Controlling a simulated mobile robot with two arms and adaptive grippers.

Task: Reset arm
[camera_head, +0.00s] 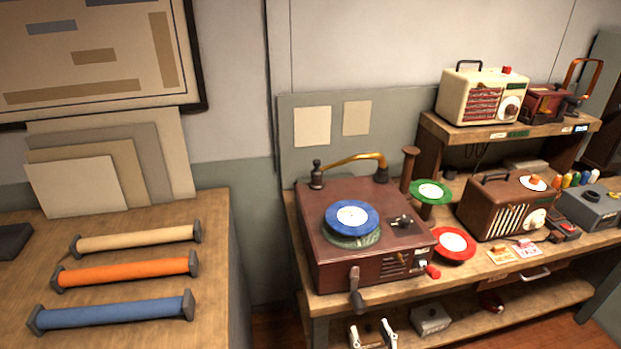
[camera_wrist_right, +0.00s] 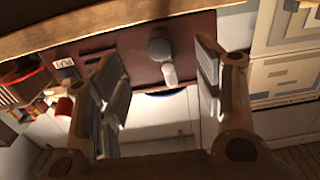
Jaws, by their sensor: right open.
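My right gripper (camera_head: 372,330) shows at the bottom edge of the head view, in front of and below the brown record player (camera_head: 330,255). Its two pale fingers are apart with nothing between them. In the right wrist view the open fingers of the right gripper (camera_wrist_right: 158,88) frame the front of the record player, with its crank handle (camera_wrist_right: 165,55) visible beyond them. A blue record (camera_head: 352,217) lies on the player's turntable. My left gripper is not in view.
A workbench (camera_head: 575,240) holds a brown radio (camera_head: 508,205), a green record (camera_head: 431,192) and a red record (camera_head: 454,244). A cream radio (camera_head: 482,95) stands on a raised shelf. Blue, orange and tan rolls (camera_head: 110,312) lie on the left table.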

